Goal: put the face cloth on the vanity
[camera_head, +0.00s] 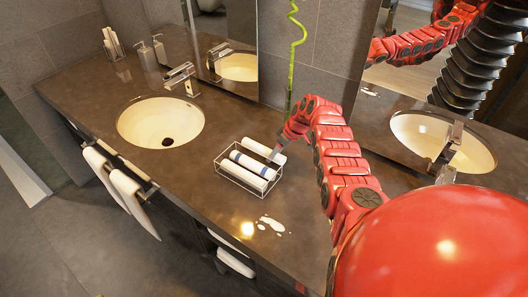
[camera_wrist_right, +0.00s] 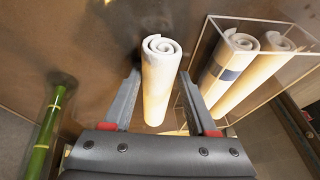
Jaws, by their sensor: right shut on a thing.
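A plain white rolled face cloth (camera_head: 262,150) is held by my right gripper (camera_head: 283,140), at the back right side of a clear-walled wire basket. In the right wrist view the roll (camera_wrist_right: 160,85) stands between the two fingers of the right gripper (camera_wrist_right: 158,104), with its spiral end facing away, and it appears outside the basket. The dark vanity top (camera_head: 95,82) lies below. I cannot tell whether the roll touches it. My left gripper is not in view.
The basket (camera_head: 222,168) holds two more rolls, one blue-striped (camera_head: 252,165). White spots (camera_head: 271,224) mark the front counter. A green bamboo stalk (camera_head: 291,60) stands behind. Counter between left basin and basket is clear.

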